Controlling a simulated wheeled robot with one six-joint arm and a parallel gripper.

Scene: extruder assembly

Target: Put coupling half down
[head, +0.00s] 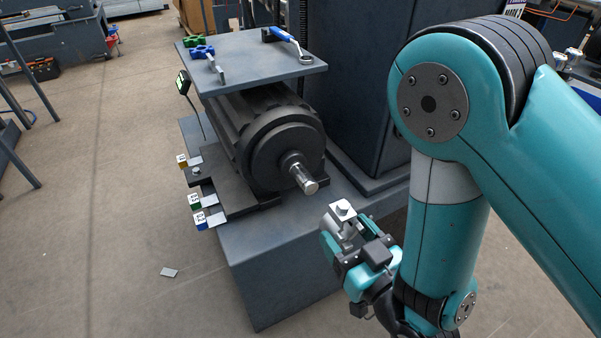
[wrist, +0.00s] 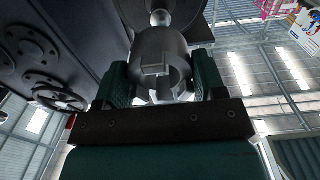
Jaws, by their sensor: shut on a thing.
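The coupling half (wrist: 150,48) is a grey metal cylinder with jaw-like lugs and an opening, seen close up in the wrist view. My gripper (wrist: 160,82) is shut on it, with one green finger on each side. In the head view my gripper (head: 350,245) is in front of the grey base, to the right of and below the motor shaft (head: 304,179). The coupling half there is a small grey shape (head: 345,228) at the fingers, partly covered by the gripper. A light square piece with a bolt (head: 342,209) shows just above it.
The dark ribbed motor (head: 280,140) lies on the grey base (head: 270,270). The plate above it (head: 245,62) carries a blue-handled wrench (head: 290,43), a green part (head: 193,41) and a blue part (head: 202,52). Small numbered tags stand at left. Floor at left is mostly open.

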